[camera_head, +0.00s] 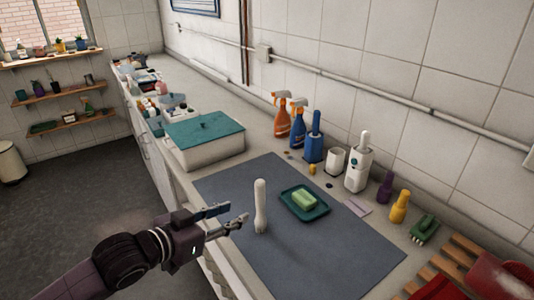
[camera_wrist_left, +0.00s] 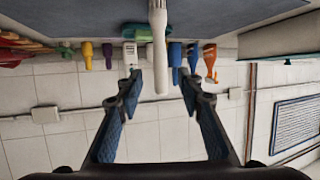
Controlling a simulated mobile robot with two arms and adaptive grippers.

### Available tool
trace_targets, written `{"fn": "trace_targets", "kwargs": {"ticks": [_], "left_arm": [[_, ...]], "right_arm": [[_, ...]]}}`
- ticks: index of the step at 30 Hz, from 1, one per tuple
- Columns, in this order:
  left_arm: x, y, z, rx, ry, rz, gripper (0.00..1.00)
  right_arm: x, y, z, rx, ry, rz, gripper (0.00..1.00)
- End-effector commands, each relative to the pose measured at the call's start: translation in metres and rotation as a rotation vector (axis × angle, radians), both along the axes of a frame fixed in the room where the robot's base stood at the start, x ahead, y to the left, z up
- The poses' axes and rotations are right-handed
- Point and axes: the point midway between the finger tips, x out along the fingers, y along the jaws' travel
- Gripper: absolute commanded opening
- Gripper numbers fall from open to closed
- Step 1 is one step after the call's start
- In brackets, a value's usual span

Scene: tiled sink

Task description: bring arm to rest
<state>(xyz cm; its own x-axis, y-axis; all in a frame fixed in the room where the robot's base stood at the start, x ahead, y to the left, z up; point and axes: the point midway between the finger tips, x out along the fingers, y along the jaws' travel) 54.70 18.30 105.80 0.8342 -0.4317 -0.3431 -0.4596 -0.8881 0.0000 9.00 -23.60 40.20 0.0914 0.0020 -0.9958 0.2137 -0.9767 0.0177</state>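My left gripper (camera_head: 238,213) comes in from the left in the head view, over the front edge of the counter. Its fingers are apart with nothing between them, and the gap also shows in the left wrist view (camera_wrist_left: 159,78). A slim white upright object (camera_head: 260,205) stands on the dark mat just right of the fingertips. It also shows in the left wrist view (camera_wrist_left: 158,45), ahead of the open fingers. The gripper appears apart from it. My right gripper is in neither view.
The dark mat (camera_head: 310,250) holds a green dish (camera_head: 317,211) with a soap bar (camera_head: 304,199). A teal-lidded box (camera_head: 205,132) stands behind. Spray bottles (camera_head: 282,117), a white dispenser (camera_head: 357,170) and a yellow bottle (camera_head: 399,207) line the wall. Free floor lies left.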

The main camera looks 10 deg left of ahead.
Motion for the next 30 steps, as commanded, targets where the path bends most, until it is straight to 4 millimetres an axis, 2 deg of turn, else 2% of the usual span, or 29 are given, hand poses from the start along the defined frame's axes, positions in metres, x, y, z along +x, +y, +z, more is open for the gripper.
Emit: {"fn": "trace_targets", "kwargs": {"ticks": [2,5,8,11,15,18,21,27,30], "left_arm": [[-0.003,-0.001,-0.007,0.004,0.012,0.004,0.34],[-0.013,-0.004,-0.028,0.023,0.055,0.021,0.34],[-0.034,-0.007,-0.063,0.061,0.132,0.055,0.34],[-0.063,-0.005,-0.104,0.113,0.237,0.101,0.34],[-0.114,0.001,-0.154,0.183,0.404,0.171,0.34],[-0.154,0.008,-0.182,0.228,0.526,0.215,0.34],[-0.193,0.013,-0.204,0.262,0.646,0.251,0.34],[-0.274,0.021,-0.232,0.315,0.882,0.311,0.34],[-0.260,0.021,-0.262,0.326,0.878,0.303,0.34]], "right_arm": [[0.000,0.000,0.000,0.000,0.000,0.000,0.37],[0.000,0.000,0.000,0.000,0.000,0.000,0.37],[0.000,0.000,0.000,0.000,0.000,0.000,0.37],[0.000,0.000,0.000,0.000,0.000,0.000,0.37],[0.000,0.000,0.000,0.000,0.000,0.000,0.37],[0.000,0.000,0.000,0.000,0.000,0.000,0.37],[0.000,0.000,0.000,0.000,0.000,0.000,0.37],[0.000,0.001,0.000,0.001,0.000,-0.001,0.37],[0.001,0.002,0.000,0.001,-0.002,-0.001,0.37]]}}
